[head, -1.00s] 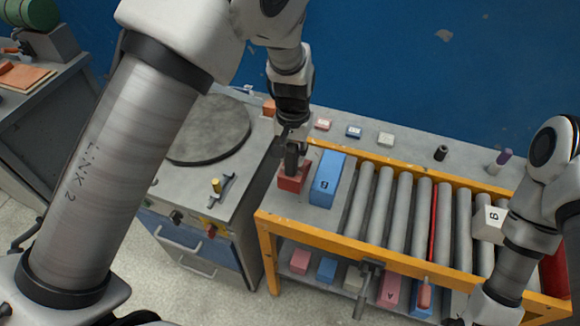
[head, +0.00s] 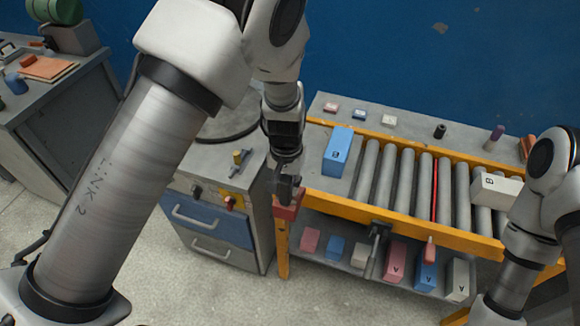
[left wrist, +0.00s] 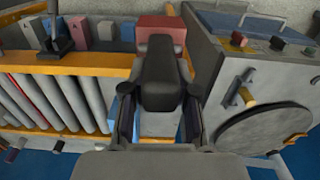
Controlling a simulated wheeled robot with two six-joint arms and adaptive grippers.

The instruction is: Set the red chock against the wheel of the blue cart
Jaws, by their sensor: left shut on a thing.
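The red chock (head: 287,209) is a small red block in the head view, at the front left corner of the roller table. My left gripper (head: 286,188) is above it, shut on it. In the left wrist view, the red chock (left wrist: 160,28) shows beyond a dark grey piece that stands between the fingers of my left gripper (left wrist: 159,118). That dark piece hides part of it. I cannot make out a blue cart or its wheel in these views. My right arm comes in at the right of the head view; its gripper is out of frame.
The roller table (head: 345,207) has an orange frame and a blue block (head: 339,149) on its left end. Several coloured blocks lie on its lower shelf. A grey cabinet with a blue drawer (head: 210,220) stands to the left. The floor (head: 330,300) in front is clear.

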